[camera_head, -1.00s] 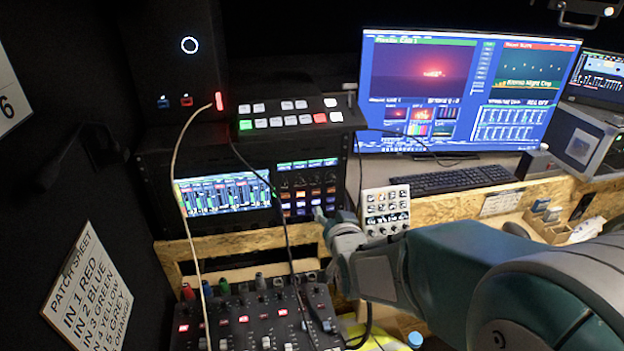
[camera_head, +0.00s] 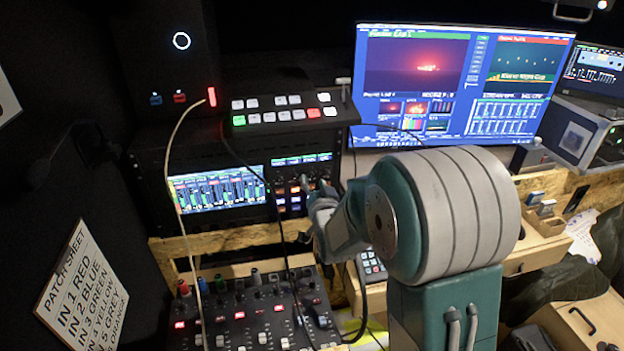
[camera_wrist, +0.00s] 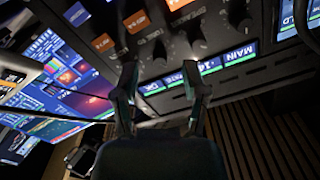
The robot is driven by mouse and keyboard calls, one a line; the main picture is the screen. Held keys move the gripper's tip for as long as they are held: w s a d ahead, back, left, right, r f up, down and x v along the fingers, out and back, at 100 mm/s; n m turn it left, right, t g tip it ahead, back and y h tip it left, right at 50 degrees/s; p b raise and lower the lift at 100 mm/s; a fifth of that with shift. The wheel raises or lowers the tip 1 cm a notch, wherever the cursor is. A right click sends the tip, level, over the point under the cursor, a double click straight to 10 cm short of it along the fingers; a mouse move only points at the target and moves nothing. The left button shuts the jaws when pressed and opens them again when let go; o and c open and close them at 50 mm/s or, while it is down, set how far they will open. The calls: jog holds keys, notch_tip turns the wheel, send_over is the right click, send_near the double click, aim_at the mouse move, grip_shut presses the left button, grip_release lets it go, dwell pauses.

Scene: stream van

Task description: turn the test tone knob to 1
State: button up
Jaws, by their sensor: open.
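My gripper (camera_head: 312,192) is in front of the rack panel (camera_head: 290,178) with small screens, dark knobs and lit buttons. I cannot tell whether the fingers touch any knob. No label for the test tone is readable, so I cannot tell which knob it is. My arm hides part of the panel's right side in the head view.
A switcher with lit buttons (camera_head: 285,114) sits above the panel. An audio mixer (camera_head: 250,320) with cables is below. A level-meter screen (camera_head: 218,190) is at left, and a large monitor (camera_head: 440,80) stands behind my arm. A cable hangs close to my gripper.

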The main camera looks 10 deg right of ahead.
jog(key=shift+w, duration=1)
grip_shut()
jog(key=shift+n, duration=0.5)
jog(key=n, duration=0.3)
jog(key=shift+n, duration=0.4)
jog(key=n, duration=0.4)
jog(key=shift+n, duration=0.3)
jog(key=n, duration=0.4)
jog(key=shift+n, duration=2.5)
